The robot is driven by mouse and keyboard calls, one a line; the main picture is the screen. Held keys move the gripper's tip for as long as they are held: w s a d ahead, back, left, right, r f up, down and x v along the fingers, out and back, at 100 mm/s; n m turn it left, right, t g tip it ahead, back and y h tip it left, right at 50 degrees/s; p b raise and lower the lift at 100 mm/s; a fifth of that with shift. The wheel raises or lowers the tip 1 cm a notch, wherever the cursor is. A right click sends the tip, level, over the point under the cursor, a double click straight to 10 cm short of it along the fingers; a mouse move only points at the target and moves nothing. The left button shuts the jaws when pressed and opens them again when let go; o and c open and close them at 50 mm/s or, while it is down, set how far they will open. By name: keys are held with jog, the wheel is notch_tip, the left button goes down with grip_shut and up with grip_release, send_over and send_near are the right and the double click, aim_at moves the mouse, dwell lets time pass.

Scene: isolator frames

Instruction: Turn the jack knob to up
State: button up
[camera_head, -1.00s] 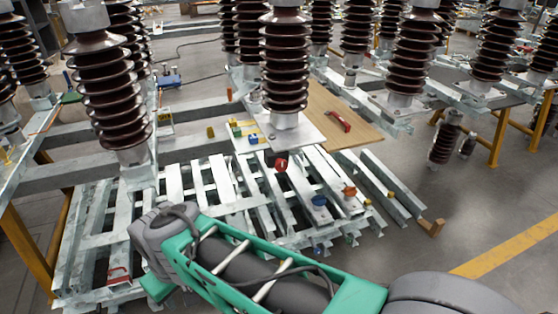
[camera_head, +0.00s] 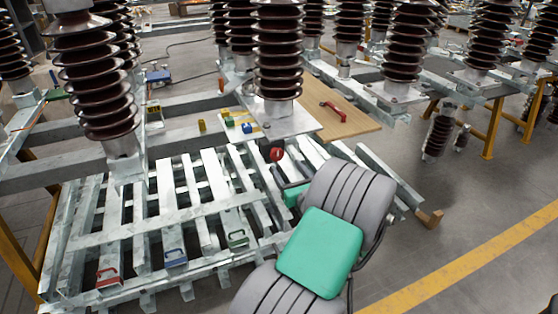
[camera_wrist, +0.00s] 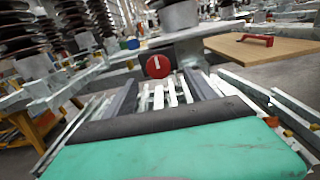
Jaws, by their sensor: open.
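The jack knob (camera_head: 276,155) is a round red knob under the edge of a metal plate, below a brown insulator column. In the wrist view the knob (camera_wrist: 158,66) faces me near the centre and carries a short white mark, whose exact angle is hard to tell. My gripper (camera_wrist: 162,90) is open and empty, its two dark fingers pointing ahead on either side below the knob, apart from it. In the head view my arm comes from the lower middle and my gripper (camera_head: 288,181) is just below the knob, partly hidden by my wrist.
A wooden board (camera_head: 350,122) with a red handle (camera_head: 335,111) is right of the knob. Insulator columns stand behind.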

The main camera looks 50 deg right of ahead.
aim_at(278, 156)
jog(key=x, duration=0.6)
jog(key=shift+w, duration=0.25)
jog(key=shift+c, duration=0.4)
jog(key=c, duration=1.3)
